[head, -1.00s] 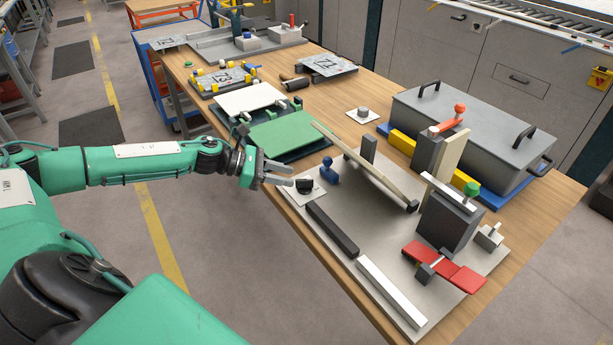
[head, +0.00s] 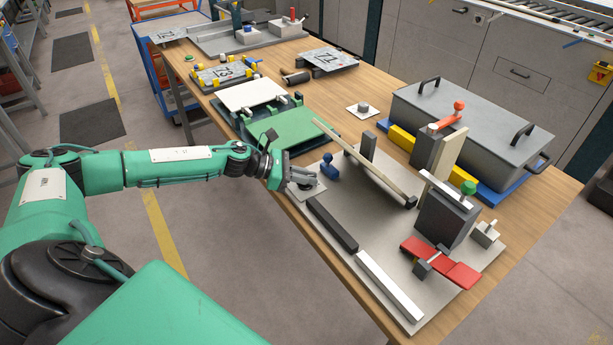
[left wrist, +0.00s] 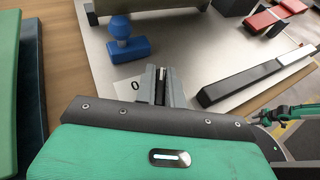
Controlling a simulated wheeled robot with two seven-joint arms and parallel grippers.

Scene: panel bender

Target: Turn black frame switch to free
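The black frame switch sits on a small pale plate (head: 308,195) at the left corner of the grey base board (head: 340,215). My left gripper (head: 308,183) is down over the switch and hides most of it in the head view. In the left wrist view the left gripper's two grey fingers (left wrist: 165,85) stand close on both sides of a narrow part with a white line, likely the switch knob (left wrist: 162,73). Whether they press on it I cannot tell. A "0" mark (left wrist: 134,86) shows left of the fingers. The word for free is not visible.
A blue knob (head: 329,168) stands just behind the switch. A dark bar (head: 332,224) and a white bar (head: 390,285) lie toward the front. A green plate (head: 300,128) lies to the left. A green-and-black arm, likely my right, shows far off in the left wrist view.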

